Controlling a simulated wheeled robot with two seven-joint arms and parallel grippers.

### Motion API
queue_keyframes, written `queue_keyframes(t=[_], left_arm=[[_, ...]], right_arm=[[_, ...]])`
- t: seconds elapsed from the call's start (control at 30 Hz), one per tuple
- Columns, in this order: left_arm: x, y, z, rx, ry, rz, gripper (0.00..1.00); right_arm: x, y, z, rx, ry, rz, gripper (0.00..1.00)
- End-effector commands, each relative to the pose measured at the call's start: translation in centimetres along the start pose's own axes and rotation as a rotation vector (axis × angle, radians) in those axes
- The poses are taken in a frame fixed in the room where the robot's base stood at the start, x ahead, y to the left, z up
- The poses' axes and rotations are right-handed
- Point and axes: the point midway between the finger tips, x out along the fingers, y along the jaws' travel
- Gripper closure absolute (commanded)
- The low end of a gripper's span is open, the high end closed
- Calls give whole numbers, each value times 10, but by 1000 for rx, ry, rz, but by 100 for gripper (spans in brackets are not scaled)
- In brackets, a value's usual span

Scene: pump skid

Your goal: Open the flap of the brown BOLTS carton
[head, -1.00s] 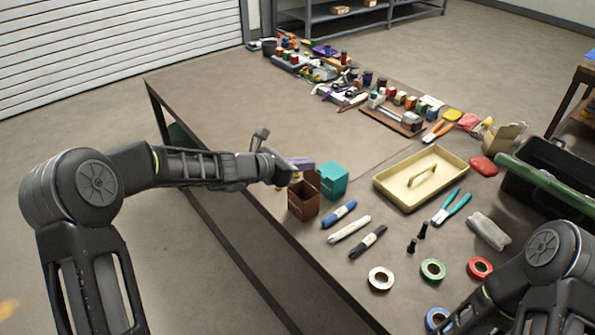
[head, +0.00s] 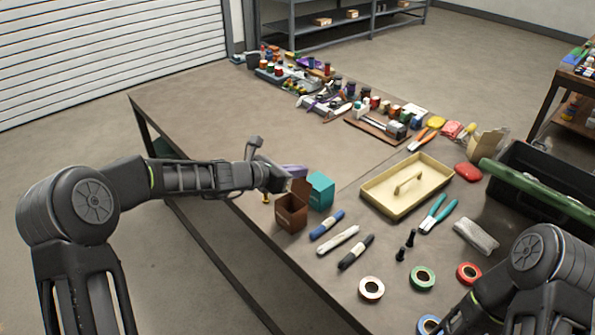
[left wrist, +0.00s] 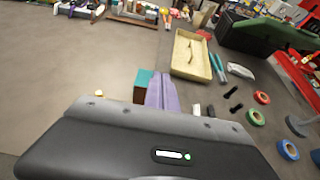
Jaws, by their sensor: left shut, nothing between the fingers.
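The brown carton (head: 291,214) stands upright near the table's left edge in the head view. Its top looks open with a dark inside, and a brown panel, its flap (head: 301,187), stands raised at the far side. The teal carton (head: 320,191) is right behind it. My left gripper (head: 304,171) is shut and empty, its purple fingers above and beyond the raised flap; contact cannot be told. In the left wrist view the fingers (left wrist: 163,92) point away beside the teal carton (left wrist: 144,84); the brown carton is mostly hidden. My right gripper is out of frame.
A small yellow item (head: 266,197) sits left of the cartons. Markers (head: 338,240), a cream tray (head: 407,187), pliers (head: 438,214) and tape rolls (head: 371,289) lie to the right. The table behind the gripper is clear.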

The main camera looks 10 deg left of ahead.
Motion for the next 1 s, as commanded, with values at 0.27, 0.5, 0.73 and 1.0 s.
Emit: queue_keyframes(t=[0.27,0.5,0.73,1.0], left_arm=[[-5,0,10,1,0,0,100],[-7,0,15,1,0,0,100],[-7,0,15,1,0,0,100],[-12,2,17,1,0,-1,100]], right_arm=[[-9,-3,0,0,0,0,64],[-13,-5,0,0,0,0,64],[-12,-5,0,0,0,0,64],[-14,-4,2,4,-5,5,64]])
